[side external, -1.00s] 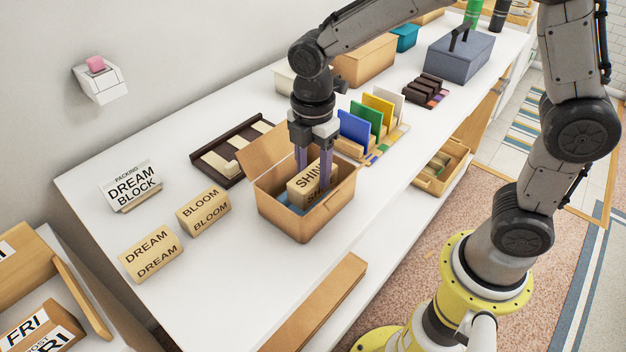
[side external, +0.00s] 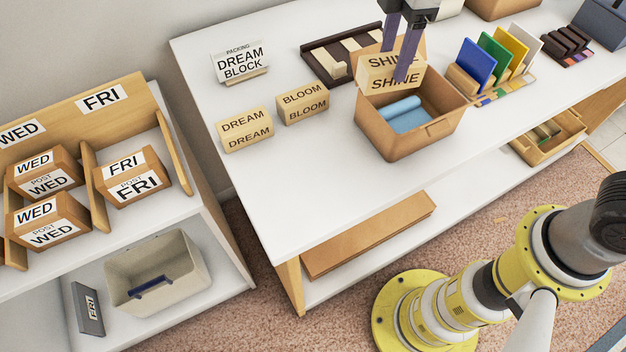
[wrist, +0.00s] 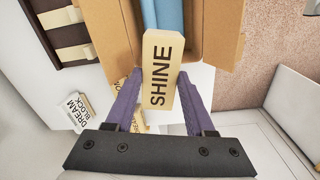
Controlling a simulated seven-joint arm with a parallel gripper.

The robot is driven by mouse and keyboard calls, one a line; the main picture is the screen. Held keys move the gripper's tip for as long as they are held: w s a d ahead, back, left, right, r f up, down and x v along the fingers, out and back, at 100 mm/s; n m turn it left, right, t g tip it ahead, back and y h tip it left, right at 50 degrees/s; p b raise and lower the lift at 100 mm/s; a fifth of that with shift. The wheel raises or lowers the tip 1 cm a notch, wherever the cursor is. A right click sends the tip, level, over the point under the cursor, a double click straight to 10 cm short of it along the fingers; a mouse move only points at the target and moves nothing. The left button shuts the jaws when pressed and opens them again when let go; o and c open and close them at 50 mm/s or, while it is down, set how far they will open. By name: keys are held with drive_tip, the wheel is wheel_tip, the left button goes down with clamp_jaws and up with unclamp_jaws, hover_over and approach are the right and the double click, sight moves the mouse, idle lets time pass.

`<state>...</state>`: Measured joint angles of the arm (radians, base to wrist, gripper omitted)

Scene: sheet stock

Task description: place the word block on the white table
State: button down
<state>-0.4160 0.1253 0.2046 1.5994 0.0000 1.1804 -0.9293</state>
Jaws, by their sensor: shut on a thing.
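My gripper (side external: 405,50) is shut on the tan SHINE block (side external: 391,80), with its purple fingers on either side of it. The block is above the open cardboard box (side external: 405,140), near its back left rim. In the wrist view the SHINE block (wrist: 160,70) sits between the fingers (wrist: 155,105), its word facing the camera. The DREAM block (side external: 245,130) and the BLOOM block (side external: 303,103) stand side by side on the white table (side external: 300,180), left of the box. A sign reading PACKING DREAM BLOCK (side external: 240,62) stands behind them.
A blue roll (side external: 405,115) lies in the box. A dark rack (side external: 340,55) with pale bars is behind it. Coloured upright cards (side external: 495,55) stand to the right. A shelf of FRI and WED boxes (side external: 130,175) is at the left. The table's front left is clear.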

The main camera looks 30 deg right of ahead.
drive_tip(key=s+a+f+n, duration=0.1)
drive_tip(key=s+a, duration=0.1)
drive_tip(key=a, duration=0.6)
drive_tip(key=s+a+f+n, duration=0.1)
drive_tip(key=s+a+f, duration=0.1)
drive_tip(key=a, duration=0.6)
drive_tip(key=shift+n, duration=0.3)
drive_tip(key=shift+s+a+f, duration=0.1)
drive_tip(key=shift+a+f, duration=0.05)
drive_tip(key=shift+f, duration=1.5)
drive_tip(key=shift+s+a+f, duration=0.1)
drive_tip(key=shift+a+f, duration=0.05)
drive_tip(key=shift+f, duration=1.55)
drive_tip(key=shift+s+a+f, duration=0.1)
drive_tip(key=shift+a+f, duration=0.05)
drive_tip(key=shift+f, duration=1.5)
drive_tip(key=shift+f, duration=0.15)
drive_tip(key=shift+c, duration=1.3)
unclamp_jaws()
